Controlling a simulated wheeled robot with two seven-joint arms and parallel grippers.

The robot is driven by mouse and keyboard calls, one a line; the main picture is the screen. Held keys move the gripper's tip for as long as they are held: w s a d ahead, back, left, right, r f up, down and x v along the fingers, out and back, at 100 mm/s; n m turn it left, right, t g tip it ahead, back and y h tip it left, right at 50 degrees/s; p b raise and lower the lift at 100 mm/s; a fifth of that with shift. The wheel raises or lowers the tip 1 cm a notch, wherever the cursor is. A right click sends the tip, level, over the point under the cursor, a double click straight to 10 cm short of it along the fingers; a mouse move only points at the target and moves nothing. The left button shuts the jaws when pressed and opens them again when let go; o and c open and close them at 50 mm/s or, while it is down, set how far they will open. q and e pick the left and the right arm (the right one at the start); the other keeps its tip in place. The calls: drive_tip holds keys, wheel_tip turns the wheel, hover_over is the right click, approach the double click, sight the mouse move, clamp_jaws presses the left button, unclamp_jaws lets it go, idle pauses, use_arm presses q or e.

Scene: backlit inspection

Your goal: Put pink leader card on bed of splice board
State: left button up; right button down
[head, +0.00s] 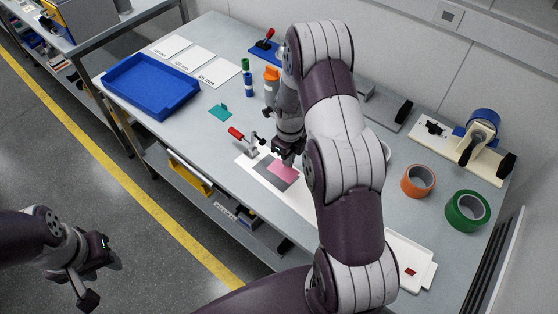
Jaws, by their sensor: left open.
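The pink leader card (283,171) lies flat over the grey bed (268,179) of the white splice board (245,159), near the bed's far right side. My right gripper (285,155) is pointed down at the card's far edge. Its fingertips are small and dark, so I cannot tell whether they touch the card or are open or shut. My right arm hides the right part of the board. My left gripper (97,273) is open and empty, over the floor at the lower left, away from the table.
A red-handled clamp (237,134) stands at the board's left end. A teal card (220,112), bottles (271,84) and a blue tray (150,87) are further left. Orange tape (418,181), green tape (467,210) and a tape dispenser (470,147) stand on the right. A white tray (408,260) is in front.

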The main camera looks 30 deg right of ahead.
sight(280, 160)
drive_tip(key=w+f, duration=0.2)
drive_tip(key=w, duration=0.1)
drive_tip(key=w+f, duration=0.1)
drive_tip(key=w, duration=0.1)
drive_tip(key=shift+w+p, duration=0.1)
drive_tip(key=shift+p, duration=0.25)
wheel_tip(280, 160, down, 4)
drive_tip(key=shift+r+p, duration=0.15)
drive_tip(key=shift+p, duration=0.5)
drive_tip(key=shift+f, duration=0.4)
drive_tip(key=c, duration=1.4)
unclamp_jaws()
drive_tip(key=shift+o, duration=0.2)
